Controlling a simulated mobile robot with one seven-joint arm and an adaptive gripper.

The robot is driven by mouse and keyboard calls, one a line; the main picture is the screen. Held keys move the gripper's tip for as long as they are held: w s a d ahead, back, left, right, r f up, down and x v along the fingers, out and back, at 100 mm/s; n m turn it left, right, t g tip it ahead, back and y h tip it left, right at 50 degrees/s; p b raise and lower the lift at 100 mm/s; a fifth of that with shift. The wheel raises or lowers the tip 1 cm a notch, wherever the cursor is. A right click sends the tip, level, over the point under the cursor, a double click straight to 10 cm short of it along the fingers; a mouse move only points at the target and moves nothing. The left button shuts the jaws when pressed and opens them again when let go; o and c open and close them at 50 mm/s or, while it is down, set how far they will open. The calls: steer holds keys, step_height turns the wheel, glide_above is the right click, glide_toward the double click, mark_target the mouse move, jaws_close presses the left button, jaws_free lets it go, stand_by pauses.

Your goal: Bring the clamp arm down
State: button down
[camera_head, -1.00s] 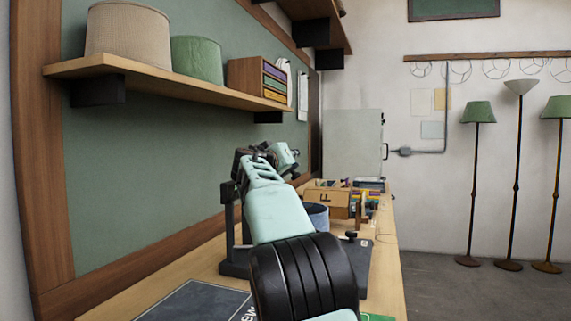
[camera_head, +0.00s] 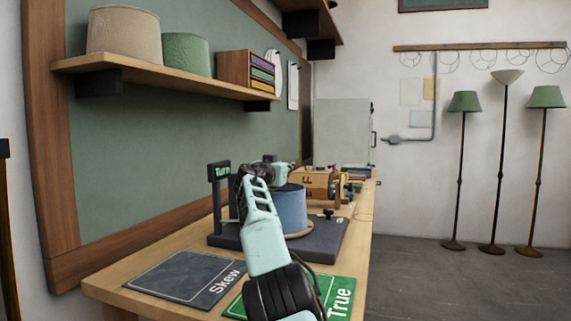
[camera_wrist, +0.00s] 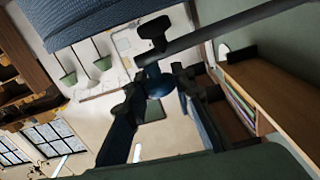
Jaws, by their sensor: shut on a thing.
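In the wrist view, the dark clamp arm (camera_wrist: 215,35) crosses the upper right as a slanted bar. A dark T-shaped piece (camera_wrist: 153,33) sticks out beside it. My gripper (camera_wrist: 158,84) is shut on the round dark-blue knob (camera_wrist: 159,87) at the bar's near end. The blue drum-shaped shade (camera_wrist: 95,38) fills the top left. In the head view, the blue shade (camera_head: 291,208) stands upright on a dark fixture base (camera_head: 325,240). My own arm hides the fingers and most of the clamp arm there.
A post with a "Turn" sign (camera_head: 219,171) stands on the fixture's left. A dark "Skew" mat (camera_head: 185,277) and a green "True" mat (camera_head: 338,296) lie in front. A wooden box (camera_head: 313,183) stands behind. A shelf (camera_head: 165,77) overhangs the bench's left side.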

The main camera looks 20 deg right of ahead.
steer(key=shift+d+f+b, duration=0.15)
steer(key=shift+f+b, duration=0.25)
steer(key=shift+f, duration=0.45)
steer(key=c, duration=1.7)
jaws_free()
steer(key=shift+o, duration=0.4)
steer(key=shift+s+r, duration=0.1)
steer(key=shift+s+a, duration=0.45)
steer(key=shift+a, duration=0.25)
steer(key=v, duration=1)
steer(key=shift+s, duration=0.4)
steer(key=shift+d, duration=0.1)
